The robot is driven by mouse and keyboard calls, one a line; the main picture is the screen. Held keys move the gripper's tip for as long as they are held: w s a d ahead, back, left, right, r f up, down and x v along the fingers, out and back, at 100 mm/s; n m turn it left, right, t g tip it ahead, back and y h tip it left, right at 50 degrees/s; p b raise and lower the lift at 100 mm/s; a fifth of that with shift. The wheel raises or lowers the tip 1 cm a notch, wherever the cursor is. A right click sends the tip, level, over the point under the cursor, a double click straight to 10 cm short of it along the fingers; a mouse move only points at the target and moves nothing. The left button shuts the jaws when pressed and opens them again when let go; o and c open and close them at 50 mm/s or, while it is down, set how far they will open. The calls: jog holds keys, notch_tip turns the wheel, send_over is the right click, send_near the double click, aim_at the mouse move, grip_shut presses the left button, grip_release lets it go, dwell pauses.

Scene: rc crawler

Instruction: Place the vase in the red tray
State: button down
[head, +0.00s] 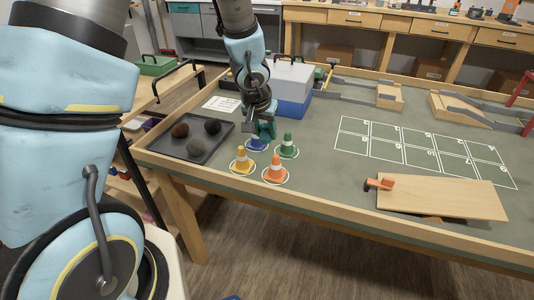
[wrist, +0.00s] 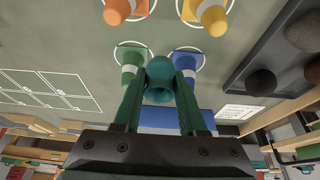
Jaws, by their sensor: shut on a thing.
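A small teal object (head: 267,130), rounded with a narrower middle and most likely the vase, is held by my gripper (head: 260,121). In the wrist view the teal vase (wrist: 160,72) sits between the two fingertips of my gripper (wrist: 159,82), which is shut on it. It is above the green-grey table among the cones, close to the blue cone; its height above the table is hard to tell. I see no red tray in either view. A dark grey tray (head: 187,142) with several round rocks lies to the left.
Green (head: 288,146), orange (head: 275,170), yellow (head: 242,160) and blue (head: 257,143) cones stand on white circles. A white and blue box (head: 292,88) is behind my gripper. A wooden board with an orange clamp (head: 445,198) lies right.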

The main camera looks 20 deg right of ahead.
aim_at(267, 156)
jog(key=shift+f+b, duration=1)
jog(key=shift+f, duration=2.2)
jog(key=shift+f, duration=0.2)
jog(key=shift+c, duration=2.3)
grip_release()
jog(key=shift+r, duration=0.1)
jog(key=shift+r, duration=0.45)
jog(key=p+v, duration=0.4)
jog(key=v, duration=0.7)
jog(key=shift+r, duration=0.15)
